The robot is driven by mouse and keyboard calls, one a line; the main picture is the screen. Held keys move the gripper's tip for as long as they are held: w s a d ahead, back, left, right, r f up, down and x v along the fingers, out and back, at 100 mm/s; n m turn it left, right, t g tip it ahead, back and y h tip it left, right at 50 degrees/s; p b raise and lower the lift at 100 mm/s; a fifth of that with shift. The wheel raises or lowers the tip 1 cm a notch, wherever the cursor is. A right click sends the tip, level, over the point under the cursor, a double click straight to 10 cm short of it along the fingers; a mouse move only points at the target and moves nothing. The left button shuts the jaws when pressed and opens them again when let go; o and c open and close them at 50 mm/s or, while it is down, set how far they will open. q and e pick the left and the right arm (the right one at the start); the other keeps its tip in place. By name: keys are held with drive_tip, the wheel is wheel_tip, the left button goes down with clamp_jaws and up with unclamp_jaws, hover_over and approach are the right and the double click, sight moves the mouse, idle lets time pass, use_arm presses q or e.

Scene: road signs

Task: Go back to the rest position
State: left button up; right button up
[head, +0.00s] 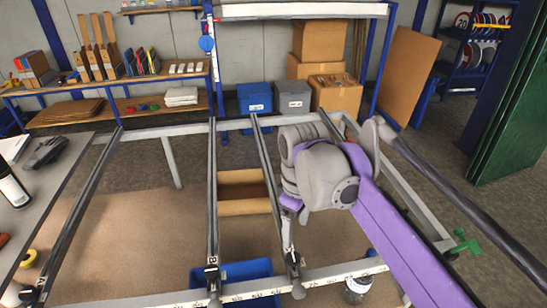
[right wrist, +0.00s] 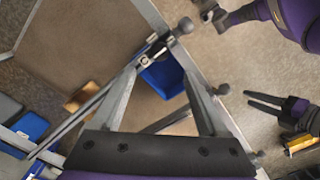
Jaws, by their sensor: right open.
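My right arm, purple with grey joints, reaches in from the lower right of the head view over the metal frame (head: 320,277). My right gripper (head: 289,243) points down near the frame's front rail. In the right wrist view its two grey fingers stand apart, and the gripper (right wrist: 163,76) is open with nothing held. The blue bin (right wrist: 163,78) lies below, beyond the fingers. My left gripper does not show in the head view.
Rails cross the middle, with a cardboard box (head: 245,207) and a blue bin (head: 235,272) below. Shelves and boxes stand behind. A green door (head: 515,125) is at the right.

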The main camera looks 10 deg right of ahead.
drive_tip(key=s+d+f+m+t, duration=0.2)
drive_tip(key=s+d+f+m, duration=0.1)
drive_tip(key=s+f, duration=0.4)
drive_tip(key=s+d+f+m+t, duration=0.3)
drive_tip(key=s+f+m, duration=0.3)
drive_tip(key=f, duration=0.3)
drive_tip(key=shift+s+f+m, duration=0.3)
drive_tip(key=shift+s, duration=0.1)
